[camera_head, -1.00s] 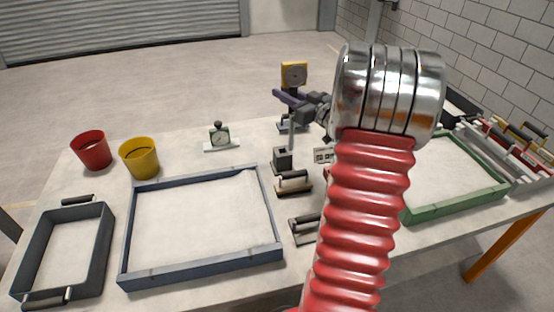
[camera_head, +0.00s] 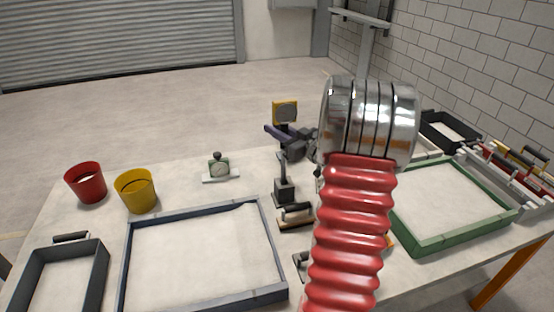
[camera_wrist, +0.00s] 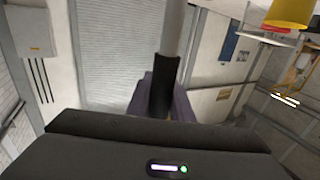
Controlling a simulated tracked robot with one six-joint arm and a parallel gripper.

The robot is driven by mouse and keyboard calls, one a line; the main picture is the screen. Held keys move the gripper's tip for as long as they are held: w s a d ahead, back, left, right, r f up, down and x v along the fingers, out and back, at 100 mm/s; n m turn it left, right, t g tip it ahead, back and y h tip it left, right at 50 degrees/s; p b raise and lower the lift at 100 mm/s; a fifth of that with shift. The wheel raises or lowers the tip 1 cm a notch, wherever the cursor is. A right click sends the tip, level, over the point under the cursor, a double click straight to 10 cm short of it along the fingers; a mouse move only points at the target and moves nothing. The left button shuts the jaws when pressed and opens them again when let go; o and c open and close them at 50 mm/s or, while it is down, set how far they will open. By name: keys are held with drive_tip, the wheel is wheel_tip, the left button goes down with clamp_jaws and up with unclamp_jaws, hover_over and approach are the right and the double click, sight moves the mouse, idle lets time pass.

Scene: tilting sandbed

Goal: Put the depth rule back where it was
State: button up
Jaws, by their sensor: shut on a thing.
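My gripper (camera_head: 284,138), with dark purple fingers, is shut on the depth rule above the middle of the table. In the wrist view the depth rule (camera_wrist: 171,36) is a thin grey rod with a black sleeve between the fingers. In the head view its lower part (camera_head: 283,160) hangs about upright below the fingers. It lines up with a small dark block stand (camera_head: 284,190). I cannot tell whether its lower end is inside the stand or just above it.
A blue-framed sandbed (camera_head: 205,217) lies front left, a green-framed one (camera_head: 455,240) right. A small dial instrument (camera_head: 218,168), a yellow pot (camera_head: 136,192) and a red pot (camera_head: 86,184) stand left. A handled float (camera_head: 295,214) lies near the stand.

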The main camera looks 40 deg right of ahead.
drive_tip(key=shift+f, duration=1.4)
drive_tip(key=shift+f, duration=1.85)
drive_tip(key=o, duration=0.8)
drive_tip(key=shift+f, duration=0.15)
drive_tip(key=shift+o, duration=0.2)
drive_tip(key=s, duration=1.2)
drive_tip(key=shift+a, duration=0.2)
